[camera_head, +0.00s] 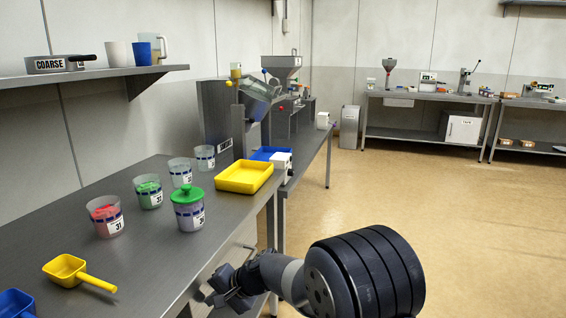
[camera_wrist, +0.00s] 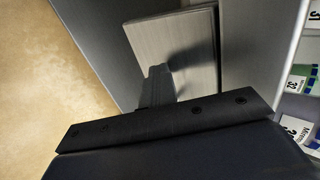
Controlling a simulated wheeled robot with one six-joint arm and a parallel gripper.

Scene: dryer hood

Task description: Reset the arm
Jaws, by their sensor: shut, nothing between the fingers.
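My gripper (camera_head: 226,290) hangs low in front of the near bench's front edge, beside a metal panel. It is shut and holds nothing. My arm reaches in from the lower right. In the wrist view a dark bar of my gripper (camera_wrist: 165,122) fills the lower part, with a grey metal panel (camera_wrist: 178,55) just beyond it. Its fingertips are hard to make out there.
The steel bench (camera_head: 150,245) holds several labelled cups, a green-lidded cup (camera_head: 188,210), a yellow tray (camera_head: 244,177) and a yellow scoop (camera_head: 70,270). Labelled containers (camera_wrist: 300,85) show at the wrist view's right edge. Open floor (camera_head: 430,215) lies to the right.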

